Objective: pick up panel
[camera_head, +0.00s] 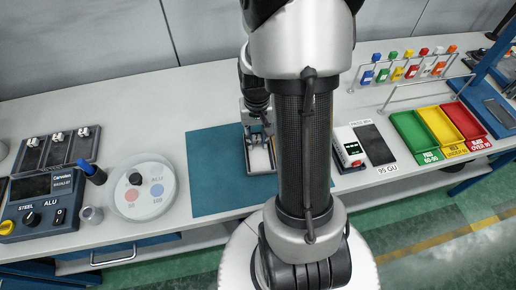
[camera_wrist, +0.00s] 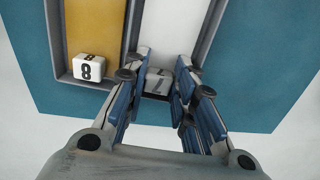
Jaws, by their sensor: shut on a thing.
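In the wrist view a grey-rimmed tray (camera_wrist: 66,78) has one slot with a yellow panel (camera_wrist: 95,30) and one with a white panel (camera_wrist: 173,30). A white block marked 8 (camera_wrist: 89,68) sits at the near end of the yellow panel. A similar block that seems marked 7 (camera_wrist: 157,82) is at the near end of the white panel. My gripper (camera_wrist: 160,72) has its blue-padded fingers on both sides of this block and is shut on it. Whether the white panel is lifted cannot be told. The head view shows the tray (camera_head: 260,155) partly hidden by my arm.
The tray lies on a teal mat (camera_head: 212,175). A white meter (camera_head: 348,150) and a dark plate (camera_head: 374,146) stand to the right, then green (camera_head: 410,130), yellow and red bins. A round white device (camera_head: 142,187) and control box (camera_head: 42,208) are left.

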